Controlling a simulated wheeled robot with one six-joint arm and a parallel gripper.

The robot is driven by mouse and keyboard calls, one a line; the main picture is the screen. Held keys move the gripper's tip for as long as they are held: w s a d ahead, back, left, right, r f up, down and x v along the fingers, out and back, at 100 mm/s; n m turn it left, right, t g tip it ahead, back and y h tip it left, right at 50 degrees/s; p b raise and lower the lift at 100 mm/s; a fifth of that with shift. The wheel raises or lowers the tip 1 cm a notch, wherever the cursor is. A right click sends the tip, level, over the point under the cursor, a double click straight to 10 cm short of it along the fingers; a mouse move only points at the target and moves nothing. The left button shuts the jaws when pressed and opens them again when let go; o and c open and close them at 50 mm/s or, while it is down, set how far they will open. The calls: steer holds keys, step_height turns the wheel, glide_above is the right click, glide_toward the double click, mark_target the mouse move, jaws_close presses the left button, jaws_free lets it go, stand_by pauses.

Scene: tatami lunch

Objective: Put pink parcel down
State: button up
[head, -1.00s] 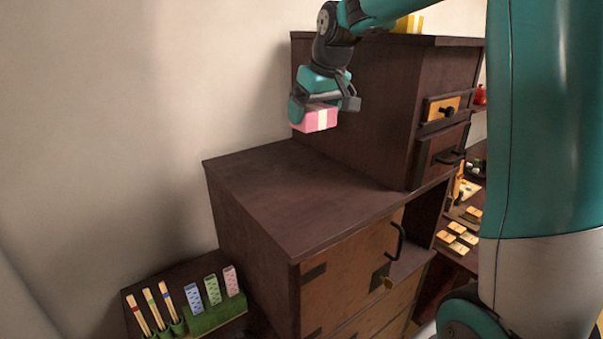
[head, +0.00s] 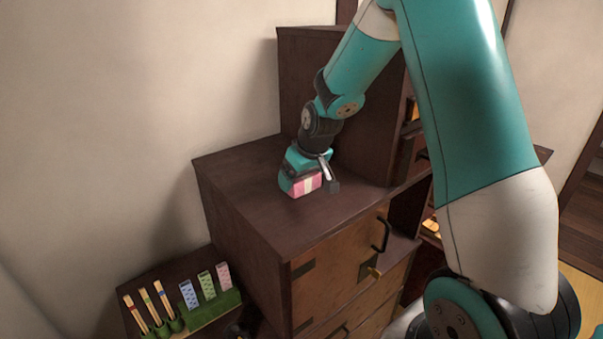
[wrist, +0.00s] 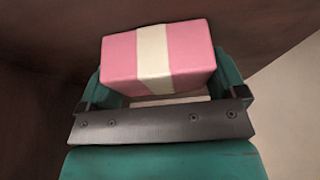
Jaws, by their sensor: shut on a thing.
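The pink parcel (head: 303,184) has a pale band around it. It also shows in the wrist view (wrist: 120,57), between the two fingers. My gripper (head: 308,185) is shut on it and points down at the lower top of the dark wooden step chest (head: 250,195). The parcel is at or just above this top; I cannot tell whether it touches. Its far side is hidden by the gripper in the head view.
The taller part of the chest (head: 345,110) rises just behind my gripper. A wall is at the left. A green holder (head: 215,310) with several sticks and patterned cards stands low at the front left. The lower chest top is bare around the parcel.

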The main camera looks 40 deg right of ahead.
steer(key=shift+f, duration=0.2)
steer(key=o, duration=0.7)
steer(key=shift+r, duration=0.45)
steer(key=b+v, duration=0.3)
steer(key=v, duration=0.9)
steer(key=s+a+n+g+y, duration=0.1)
steer(key=s+a+n, duration=0.1)
steer(key=s+a, duration=0.45)
steer(key=s+a+n+g+y, duration=0.1)
steer(key=s+a+y, duration=0.15)
steer(key=a, duration=0.65)
steer(key=s+a+f+n+g, duration=0.1)
steer(key=s+a+n, duration=0.1)
steer(key=s+a, duration=0.35)
steer(key=s+a+f+n+g, duration=0.1)
steer(key=s+a+f+n, duration=0.15)
steer(key=s, duration=0.65)
steer(key=shift+m+y, duration=0.25)
steer(key=shift+m, duration=0.2)
steer(key=b+x, duration=0.2)
steer(key=b, duration=0.1)
steer(key=b+x, duration=0.2)
steer(key=shift+s+d+f, duration=0.15)
steer(key=shift+d+f, duration=0.05)
steer(key=shift+d, duration=0.1)
